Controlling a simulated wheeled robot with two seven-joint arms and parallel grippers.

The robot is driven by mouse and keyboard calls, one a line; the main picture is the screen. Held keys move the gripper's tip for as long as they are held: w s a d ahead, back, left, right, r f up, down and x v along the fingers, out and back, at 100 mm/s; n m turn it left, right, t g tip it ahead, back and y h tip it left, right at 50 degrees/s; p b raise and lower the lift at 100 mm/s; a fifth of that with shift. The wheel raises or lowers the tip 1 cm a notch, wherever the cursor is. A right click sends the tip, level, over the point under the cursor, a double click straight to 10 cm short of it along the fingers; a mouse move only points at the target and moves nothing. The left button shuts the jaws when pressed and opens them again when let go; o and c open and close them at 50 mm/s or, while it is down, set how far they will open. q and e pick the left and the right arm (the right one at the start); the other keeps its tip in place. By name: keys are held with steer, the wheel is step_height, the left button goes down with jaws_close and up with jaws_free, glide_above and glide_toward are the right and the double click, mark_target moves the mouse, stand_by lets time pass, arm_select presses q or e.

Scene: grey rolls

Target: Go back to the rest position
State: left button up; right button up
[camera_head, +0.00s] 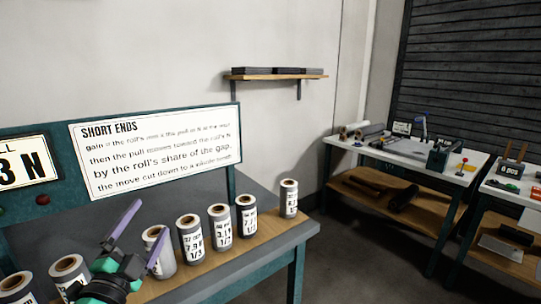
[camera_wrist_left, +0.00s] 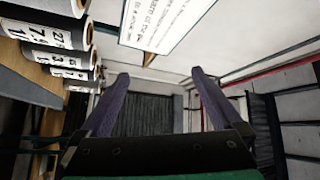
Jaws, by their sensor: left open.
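My left gripper (camera_head: 142,238) is raised over the front of the bench at the lower left of the head view. Its two purple fingers are spread apart with nothing between them, and the left wrist view also shows them open and empty (camera_wrist_left: 160,100). Several grey rolls with white labels stand in a row along the bench, such as one labelled 7.9 N (camera_head: 190,240) and one at the far right end (camera_head: 289,198). One roll (camera_head: 158,240) is partly hidden behind a finger. My right gripper is in neither view.
A sign headed SHORT ENDS (camera_head: 155,150) stands at the back of the bench (camera_head: 270,246). A wall shelf (camera_head: 276,77) holds dark flat items. A white-topped table (camera_head: 400,157) with tools stands at the right. The dark floor between the benches is clear.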

arm_select(q)
steer(key=s+a+f+n+g+y, duration=0.2)
steer(key=s+f+n+g, duration=0.25)
steer(key=f, duration=0.55)
steer(key=s+a+f+n+g+y, duration=0.25)
steer(key=f+n+g, duration=0.3)
steer(key=f, duration=0.45)
steer(key=s+d+f+n+g+h, duration=0.1)
steer(key=s+d+f+g+h, duration=0.1)
steer(key=s+d+f+g, duration=0.35)
steer(key=s+d+f+n+g+h, duration=0.1)
steer(key=s+d+f+g+h, duration=0.1)
steer(key=s+f, duration=0.55)
step_height(320, 180, down, 17)
steer(key=s+p, duration=0.1)
steer(key=s, duration=0.1)
steer(key=s+a+f+g+p, duration=0.1)
steer(key=s+a+f+g, duration=0.1)
steer(key=s+f, duration=1.4)
steer(key=shift+s+a+f, duration=0.3)
steer(key=shift+s+a, duration=0.25)
steer(key=shift+s, duration=0.3)
